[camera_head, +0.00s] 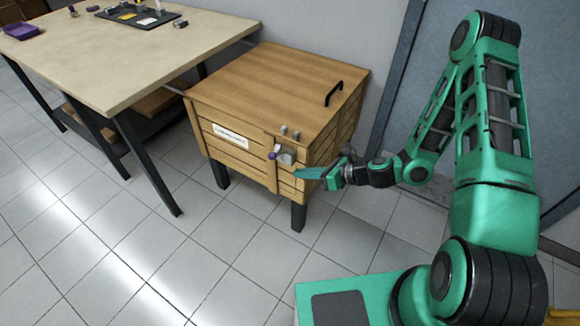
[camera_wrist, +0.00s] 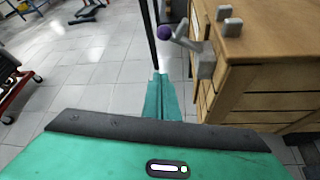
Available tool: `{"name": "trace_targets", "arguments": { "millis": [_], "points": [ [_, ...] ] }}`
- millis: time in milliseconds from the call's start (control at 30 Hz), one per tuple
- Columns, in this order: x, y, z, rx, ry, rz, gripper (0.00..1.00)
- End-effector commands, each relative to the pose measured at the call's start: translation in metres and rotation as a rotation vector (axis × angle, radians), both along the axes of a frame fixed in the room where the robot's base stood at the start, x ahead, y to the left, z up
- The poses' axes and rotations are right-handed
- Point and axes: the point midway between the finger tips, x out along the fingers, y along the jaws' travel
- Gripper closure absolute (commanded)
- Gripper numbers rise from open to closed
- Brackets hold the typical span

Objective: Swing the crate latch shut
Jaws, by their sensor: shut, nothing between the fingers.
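The wooden crate (camera_head: 235,150) stands on dark legs beside the table, its lid down. It also shows at the right of the wrist view (camera_wrist: 265,85). The crate latch (camera_head: 285,157) is a grey metal piece on the front near the right corner. In the wrist view the latch (camera_wrist: 204,64) has an arm with a purple knob (camera_wrist: 192,33) that sticks out from the crate, up and to the left. My gripper (camera_head: 300,173) is shut and empty, just below and right of the latch. In the wrist view its fingertips (camera_wrist: 158,75) point past the latch's left side, below the knob. I cannot tell whether they touch it.
Two small grey blocks (camera_head: 290,133) sit at the lid's front edge above the latch. A black handle (camera_head: 334,93) is on the lid. A table (camera_head: 110,60) with a black tray and a purple bin stands left. Tiled floor in front is clear.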

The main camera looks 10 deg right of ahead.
Motion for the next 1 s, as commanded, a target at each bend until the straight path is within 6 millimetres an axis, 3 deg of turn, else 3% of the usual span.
{"name": "trace_targets", "arguments": {
  "millis": [567, 733, 1000],
  "points": [
    [0.043, 0.078, -0.044, 0.001, -0.003, 0.005, 1.0],
    [0.05, 0.073, -0.021, -0.002, -0.005, 0.001, 1.0],
    [0.054, 0.072, -0.006, -0.001, -0.002, 0.001, 1.0]
  ]
}}
